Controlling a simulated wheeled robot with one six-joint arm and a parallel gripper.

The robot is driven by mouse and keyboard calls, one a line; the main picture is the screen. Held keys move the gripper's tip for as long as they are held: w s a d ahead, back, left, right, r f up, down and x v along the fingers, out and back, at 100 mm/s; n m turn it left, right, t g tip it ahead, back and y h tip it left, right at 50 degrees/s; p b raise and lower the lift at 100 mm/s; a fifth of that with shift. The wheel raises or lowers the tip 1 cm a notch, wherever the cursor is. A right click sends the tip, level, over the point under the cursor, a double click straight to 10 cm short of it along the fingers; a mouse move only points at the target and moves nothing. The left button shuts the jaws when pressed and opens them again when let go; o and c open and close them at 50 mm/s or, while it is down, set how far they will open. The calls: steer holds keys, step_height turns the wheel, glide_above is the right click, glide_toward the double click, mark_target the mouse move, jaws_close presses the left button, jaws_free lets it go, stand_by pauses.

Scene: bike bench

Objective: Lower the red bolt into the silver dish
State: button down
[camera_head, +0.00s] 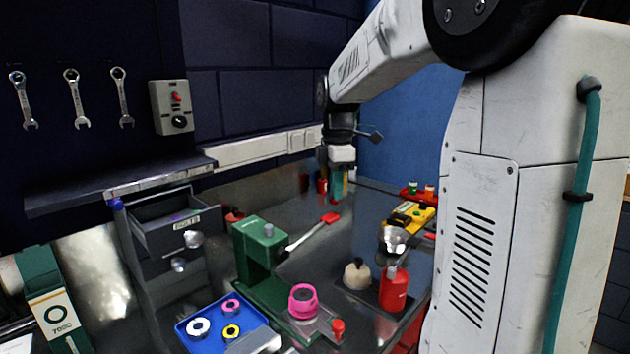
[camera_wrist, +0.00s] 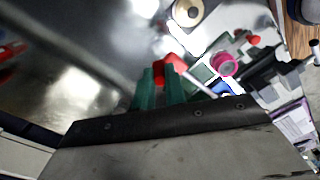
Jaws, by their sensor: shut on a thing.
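My gripper (camera_head: 337,190) hangs at the back of the bench in the head view, its green fingers pointing down. In the wrist view, my gripper (camera_wrist: 158,82) is shut on a small red piece (camera_wrist: 158,72), which I take for the red bolt. The fingers hide much of it, and another red shape behind it blurs its outline. The silver dish (camera_head: 393,239) is at the right of the bench in the head view, nearer the camera than my gripper and well apart from it. I cannot make the dish out surely in the wrist view.
A green press (camera_head: 258,250) with a red-tipped lever (camera_head: 330,218) stands mid-bench. A red bottle (camera_head: 394,289), a cream-topped bottle (camera_head: 357,273), a pink cup (camera_head: 303,301) and a blue tray (camera_head: 195,345) are in front. A yellow case (camera_head: 420,216) lies right. An open drawer (camera_head: 180,225) juts out left.

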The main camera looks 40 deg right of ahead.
steer(key=s+d+f, duration=0.1)
steer(key=d+f, duration=0.3)
steer(key=d, duration=0.4)
steer(key=s+d+f, duration=0.2)
steer(key=d+f, duration=0.3)
steer(key=d, duration=0.4)
steer(key=shift+s, duration=0.2)
steer(key=shift+f, duration=0.1)
steer(key=shift+f, duration=1.25)
steer(key=shift+f, duration=2.5)
stand_by(0.7)
steer(key=c, duration=1.4)
jaws_free()
steer(key=shift+o, duration=0.2)
step_height(320, 180, up, 8)
steer(key=shift+f, duration=0.1)
